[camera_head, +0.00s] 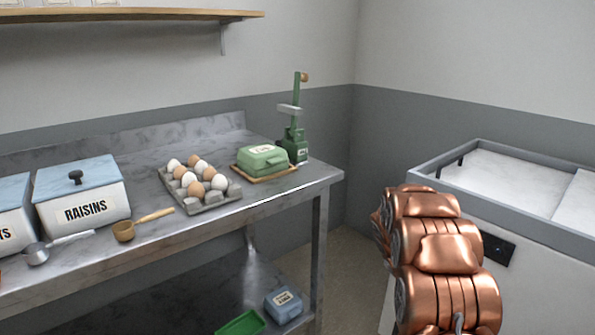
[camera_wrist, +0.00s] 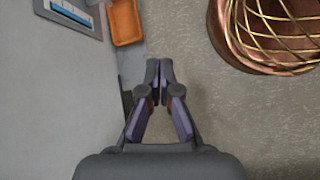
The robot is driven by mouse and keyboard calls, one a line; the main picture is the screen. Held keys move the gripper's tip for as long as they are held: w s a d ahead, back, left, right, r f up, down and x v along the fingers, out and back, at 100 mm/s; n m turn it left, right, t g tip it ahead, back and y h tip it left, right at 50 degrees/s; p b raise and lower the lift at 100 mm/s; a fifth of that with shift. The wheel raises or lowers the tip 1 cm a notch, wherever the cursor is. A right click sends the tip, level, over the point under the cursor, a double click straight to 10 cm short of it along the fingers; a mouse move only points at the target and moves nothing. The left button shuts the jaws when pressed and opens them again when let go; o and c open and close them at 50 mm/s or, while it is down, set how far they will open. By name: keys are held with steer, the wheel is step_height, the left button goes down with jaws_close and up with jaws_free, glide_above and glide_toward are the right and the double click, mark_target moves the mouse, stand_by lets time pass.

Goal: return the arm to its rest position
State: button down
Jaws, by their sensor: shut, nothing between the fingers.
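My gripper (camera_wrist: 158,72) shows in the wrist view with its two dark fingers together at the tips, shut and empty. It points down over bare floor (camera_wrist: 200,120), close beside a pale grey wall or cabinet side (camera_wrist: 60,100). My copper-coloured arm (camera_head: 445,255) shows at the lower right of the head view, folded, in front of the white chest. The gripper itself is not visible in the head view.
A metal worktable (camera_head: 335,176) on the left holds a raisins bin (camera_head: 85,195), an egg tray (camera_head: 212,200), a green butter dish (camera_head: 262,158) and a green hand press (camera_head: 295,135). A white chest (camera_head: 450,165) stands right. In the wrist view, an orange tray (camera_wrist: 127,22) and coppery wire-topped object (camera_wrist: 265,40) are near.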

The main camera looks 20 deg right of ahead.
steer(key=s+a+r+m+t+y+p, duration=0.1)
steer(key=s+a+r+p, duration=0.3)
steer(key=a+r, duration=0.55)
steer(key=s+a+r+m+t+y+p, duration=0.1)
steer(key=s+a+r+t+p, duration=0.15)
steer(key=a+r+p, duration=0.75)
steer(key=s+a+r+t+y+p, duration=0.1)
steer(key=s+a+r+p, duration=0.1)
steer(key=s+a+r, duration=0.3)
steer(key=s+a+r+y+p, duration=0.1)
steer(key=s+a+r+p, duration=0.2)
steer(key=s+r, duration=0.6)
step_height(320, 180, up, 2)
steer(key=a, duration=0.2)
steer(key=shift+a+m+t, duration=0.3)
steer(key=shift+t, duration=0.05)
